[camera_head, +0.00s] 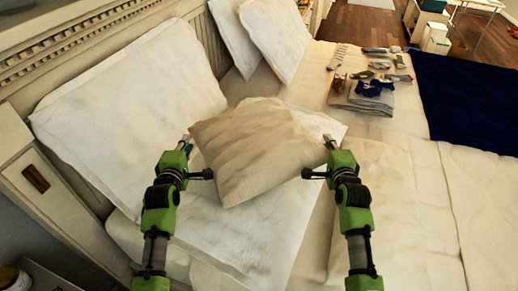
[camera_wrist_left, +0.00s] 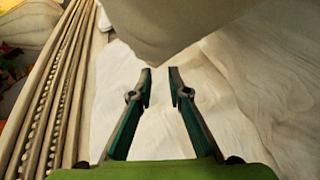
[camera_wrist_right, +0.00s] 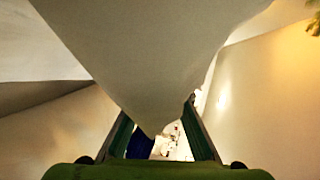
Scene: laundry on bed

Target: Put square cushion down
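The square cushion (camera_head: 255,150), beige and slightly rumpled, shows in the middle of the head view, over a white pillow. I cannot tell if it rests fully on the bedding. My left gripper (camera_head: 187,142) is at its left corner. In the left wrist view the fingers (camera_wrist_left: 161,69) stand apart, with the cushion corner (camera_wrist_left: 160,30) just at or beyond the tips. My right gripper (camera_head: 328,142) is at its right corner. In the right wrist view the cushion (camera_wrist_right: 150,60) covers the fingertips; the visible finger parts stand apart, with the corner hanging between them.
A large white pillow (camera_head: 125,100) leans on the headboard (camera_head: 95,35) at left. Two more pillows (camera_head: 275,35) lean at the back. Folded laundry (camera_head: 370,95) and small socks lie at the upper right. A dark blue blanket (camera_head: 470,100) covers the right. The front-right bedding is clear.

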